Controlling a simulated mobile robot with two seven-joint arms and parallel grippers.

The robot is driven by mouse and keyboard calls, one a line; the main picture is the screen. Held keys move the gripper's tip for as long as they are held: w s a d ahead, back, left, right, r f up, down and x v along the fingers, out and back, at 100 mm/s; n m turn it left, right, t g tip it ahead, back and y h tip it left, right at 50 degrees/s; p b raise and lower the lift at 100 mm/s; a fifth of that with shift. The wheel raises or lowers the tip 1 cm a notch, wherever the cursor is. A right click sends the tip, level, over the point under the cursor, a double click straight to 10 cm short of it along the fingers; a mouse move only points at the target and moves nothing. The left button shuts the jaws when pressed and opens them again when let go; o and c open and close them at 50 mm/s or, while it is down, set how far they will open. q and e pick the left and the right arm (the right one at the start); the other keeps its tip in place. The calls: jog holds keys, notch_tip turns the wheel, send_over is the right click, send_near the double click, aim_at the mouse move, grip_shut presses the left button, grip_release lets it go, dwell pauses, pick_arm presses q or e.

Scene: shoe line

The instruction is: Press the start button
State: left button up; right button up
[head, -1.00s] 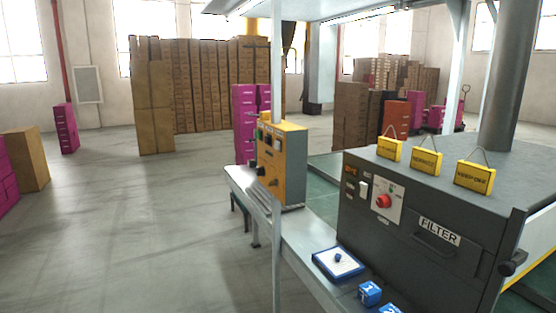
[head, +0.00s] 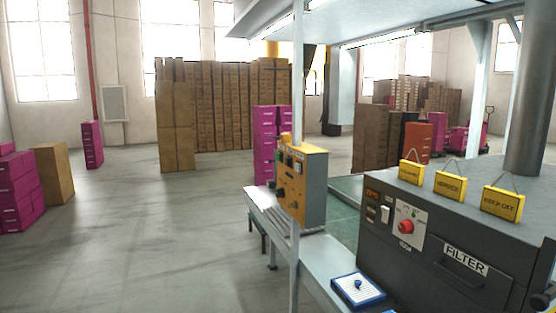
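A yellow-orange control box (head: 314,190) is mounted by a thin pale post, left of the dark machine. Its left-facing panel carries small dark knobs and a greenish button or lamp, too small to read. I cannot tell which control is the start button. The dark grey machine (head: 384,258) stands at the right with a FILTER label. It has a white plate with a red knob (head: 405,227), a lit orange display and a white switch. Neither of my grippers is in view.
Yellow hanging signs (head: 450,186) stand on the machine top. A blue-and-white tray with a blue knob (head: 357,287) lies on the ledge below. A roller conveyor (head: 268,210) runs behind the post. Pink boxes (head: 20,195) stand far left. Open grey floor (head: 150,250) lies left.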

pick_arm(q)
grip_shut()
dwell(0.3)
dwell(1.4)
